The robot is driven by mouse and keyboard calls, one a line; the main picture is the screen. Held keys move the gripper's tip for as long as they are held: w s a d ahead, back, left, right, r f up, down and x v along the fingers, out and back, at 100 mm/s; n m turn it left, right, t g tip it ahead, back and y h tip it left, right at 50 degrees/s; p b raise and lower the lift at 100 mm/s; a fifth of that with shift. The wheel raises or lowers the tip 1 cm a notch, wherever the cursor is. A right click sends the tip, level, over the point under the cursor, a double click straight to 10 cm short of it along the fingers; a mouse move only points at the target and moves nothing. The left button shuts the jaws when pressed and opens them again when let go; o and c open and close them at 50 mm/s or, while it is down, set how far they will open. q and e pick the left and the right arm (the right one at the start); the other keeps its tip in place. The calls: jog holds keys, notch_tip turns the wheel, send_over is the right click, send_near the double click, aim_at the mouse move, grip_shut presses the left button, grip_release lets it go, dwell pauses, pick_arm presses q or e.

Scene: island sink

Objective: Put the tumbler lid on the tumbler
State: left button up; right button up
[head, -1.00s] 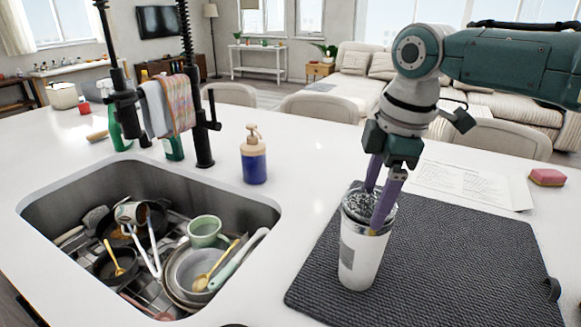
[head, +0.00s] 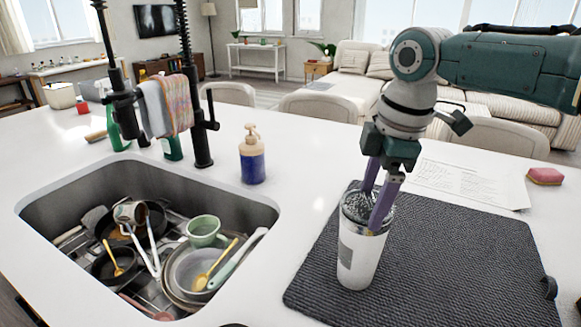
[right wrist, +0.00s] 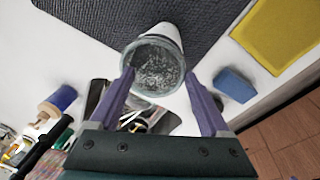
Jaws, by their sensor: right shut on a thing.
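The white tumbler (head: 359,262) with a grey label stands upright on the dark mat. A clear, grey-rimmed round lid (head: 357,212) is at its mouth, and in the right wrist view the lid (right wrist: 157,68) looks roughly centred over the tumbler (right wrist: 168,34). My right gripper (head: 371,213) reaches down from above with its purple fingers on either side of the lid; they also show in the right wrist view (right wrist: 159,76). It is shut on the lid. I cannot tell whether the lid is fully seated. My left gripper is not in view.
The dark ribbed mat (head: 460,265) covers the right counter. A sink (head: 60,200) full of dishes lies left. A blue soap bottle (head: 252,160) stands behind it. Papers (head: 465,183) and a pink sponge (head: 545,176) lie behind the mat. Counter between bottle and mat is clear.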

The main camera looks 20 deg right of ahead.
jog(key=shift+f, duration=0.25)
dwell(0.6)
jog(key=o, duration=1.2)
jog(key=shift+c, duration=0.2)
